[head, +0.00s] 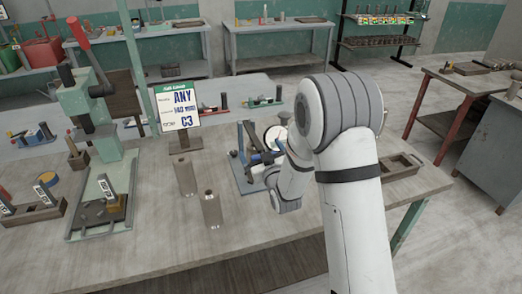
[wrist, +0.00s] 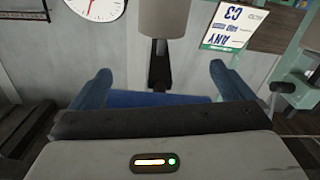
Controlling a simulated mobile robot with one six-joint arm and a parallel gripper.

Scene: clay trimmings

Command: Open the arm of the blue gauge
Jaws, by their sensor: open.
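The blue gauge stands on the workbench in the middle of the head view, with a blue base (head: 240,177), dark upright parts and a round white dial (head: 273,137). My arm hides part of it. In the wrist view its dial (wrist: 94,8) is cut off at the top left. The blue base (wrist: 150,98) shows between my fingers, and a black stem (wrist: 160,65) with a grey cylindrical end (wrist: 162,18) rises beyond. My gripper (wrist: 160,80) is open, its two blue fingers on either side of the stem and apart from it. I cannot tell which part is the arm.
A green press (head: 92,120) is at the left and a wooden tray (head: 400,166) at the right. The bench's front surface is clear.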

